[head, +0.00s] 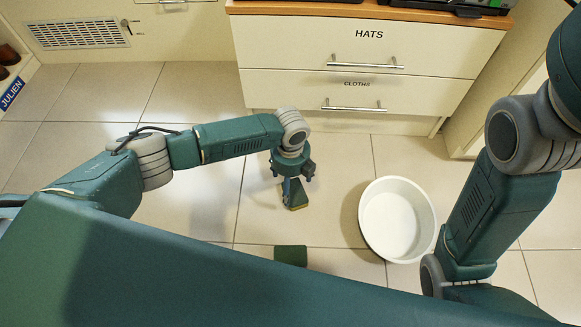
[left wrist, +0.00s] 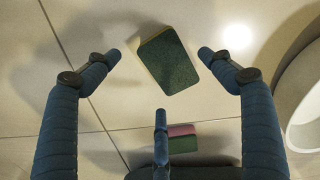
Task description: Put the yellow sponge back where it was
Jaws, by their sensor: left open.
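The yellow sponge (head: 297,196), with a dark green top and a yellowish side, is on the tiled floor below my left gripper (head: 291,184). In the left wrist view the sponge (left wrist: 170,62) shows its green face, with a pale yellow edge on its left. My left gripper (left wrist: 160,54) is open and points down at it. Its fingers stand apart on either side of the sponge, with a gap to each, and a third finger is below. My right arm comes in at the right of the head view, but its gripper is out of view.
A second sponge, pink and green (left wrist: 182,144), lies nearby; its green top (head: 290,255) shows in the head view. A round white basin (head: 398,220) stands to the right on the floor. A drawer cabinet (head: 300,55) labelled HATS and CLOTHS is behind. Floor at left is clear.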

